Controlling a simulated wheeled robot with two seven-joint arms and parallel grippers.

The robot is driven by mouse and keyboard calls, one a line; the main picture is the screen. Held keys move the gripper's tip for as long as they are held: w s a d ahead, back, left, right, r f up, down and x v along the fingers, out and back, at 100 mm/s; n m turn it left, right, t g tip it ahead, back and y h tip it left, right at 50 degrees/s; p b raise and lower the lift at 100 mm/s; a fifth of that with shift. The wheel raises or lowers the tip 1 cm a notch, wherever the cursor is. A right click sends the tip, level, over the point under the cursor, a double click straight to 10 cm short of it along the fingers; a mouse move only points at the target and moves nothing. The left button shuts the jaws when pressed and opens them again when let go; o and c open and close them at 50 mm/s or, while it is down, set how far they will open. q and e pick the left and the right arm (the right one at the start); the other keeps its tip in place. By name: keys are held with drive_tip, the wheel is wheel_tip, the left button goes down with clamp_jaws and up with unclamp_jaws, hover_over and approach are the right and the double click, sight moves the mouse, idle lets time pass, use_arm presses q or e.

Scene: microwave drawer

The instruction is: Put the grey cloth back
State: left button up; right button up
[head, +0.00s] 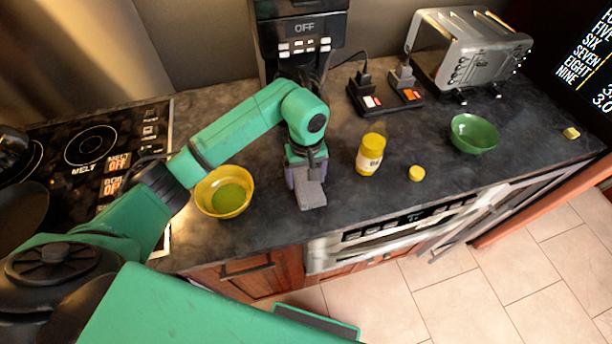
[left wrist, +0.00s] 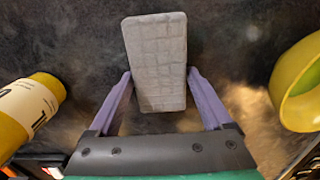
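The grey cloth (left wrist: 157,60) is a pale, flat block with a grid pattern. In the left wrist view it lies between the two purple fingers of my left gripper (left wrist: 160,78), and the fingertips meet its two long sides. In the head view the cloth (head: 312,195) sticks out below my left gripper (head: 305,175), over the counter between the yellow bowl and the yellow bottle. Whether it still touches the counter is unclear. My right gripper is not in view.
A yellow bowl (head: 238,204) stands left of my left gripper, and a yellow bottle (head: 371,152) and yellow lid (head: 416,173) stand right. A green bowl (head: 473,145), toaster (head: 470,50) and coffee machine (head: 300,30) are farther off. The dark counter (head: 390,208) is clear near its front edge.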

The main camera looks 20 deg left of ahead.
use_arm(q)
drive_tip(key=shift+o, duration=0.4)
drive_tip(key=shift+r+p, duration=0.3)
wheel_tip(320, 180, up, 6)
drive_tip(key=b, duration=0.3)
drive_tip(key=shift+w+b, duration=0.1)
drive_tip(key=shift+b, duration=0.2)
wheel_tip(320, 180, up, 6)
drive_tip(key=shift+f, duration=0.1)
drive_tip(key=shift+f, duration=0.1)
